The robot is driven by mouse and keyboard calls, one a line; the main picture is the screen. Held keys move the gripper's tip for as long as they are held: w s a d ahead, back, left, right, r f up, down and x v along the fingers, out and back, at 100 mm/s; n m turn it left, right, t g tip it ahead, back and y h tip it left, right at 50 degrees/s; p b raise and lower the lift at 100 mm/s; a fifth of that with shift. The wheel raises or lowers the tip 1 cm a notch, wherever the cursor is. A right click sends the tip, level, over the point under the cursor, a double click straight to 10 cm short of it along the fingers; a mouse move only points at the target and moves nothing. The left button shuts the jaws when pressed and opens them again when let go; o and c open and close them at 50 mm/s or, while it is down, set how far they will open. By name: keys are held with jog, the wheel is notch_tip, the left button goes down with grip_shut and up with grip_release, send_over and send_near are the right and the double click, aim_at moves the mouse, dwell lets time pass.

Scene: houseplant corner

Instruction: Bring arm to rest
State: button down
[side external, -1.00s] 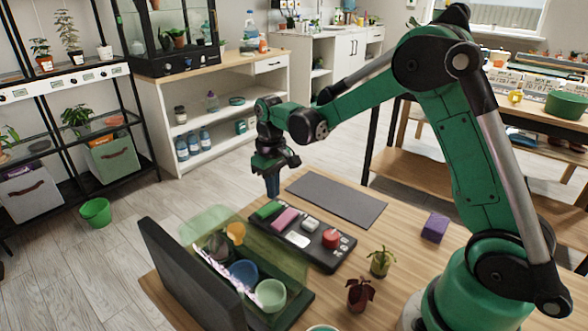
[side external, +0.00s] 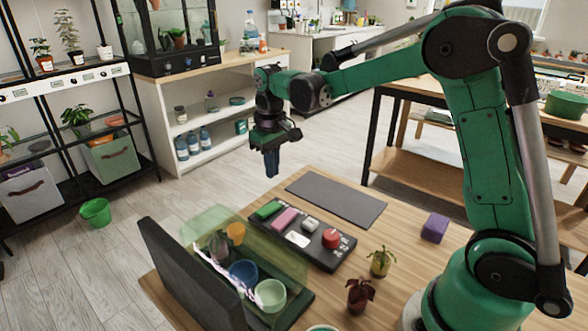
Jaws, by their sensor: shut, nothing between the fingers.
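My gripper (side external: 271,163) hangs pointing down, shut and empty, in the air near the far left corner of the wooden table (side external: 415,240). It is above and apart from a black tray (side external: 330,255) holding a green block (side external: 269,209), a pink block (side external: 285,220), a white block (side external: 299,239) and a red round piece (side external: 331,238). My green arm reaches across from its base at the table's right. Nothing touches the fingers.
A dark open case (side external: 186,270) with a green see-through panel holds a blue pot (side external: 243,272), a pale green pot (side external: 270,294) and an orange pot (side external: 236,233). Two small plants (side external: 380,262) (side external: 360,294) and a purple block (side external: 435,228) stand near my base. A grey mat (side external: 335,200) is bare.

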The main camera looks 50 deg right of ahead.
jog(key=s+a+r+t, duration=0.1)
jog(key=s+a+t, duration=0.2)
jog(key=s, duration=0.3)
jog(key=s+a+r+t, duration=0.2)
jog(key=s+t, duration=0.2)
jog(key=s, duration=0.2)
jog(key=shift+a+r, duration=0.3)
jog(key=shift+a, duration=0.1)
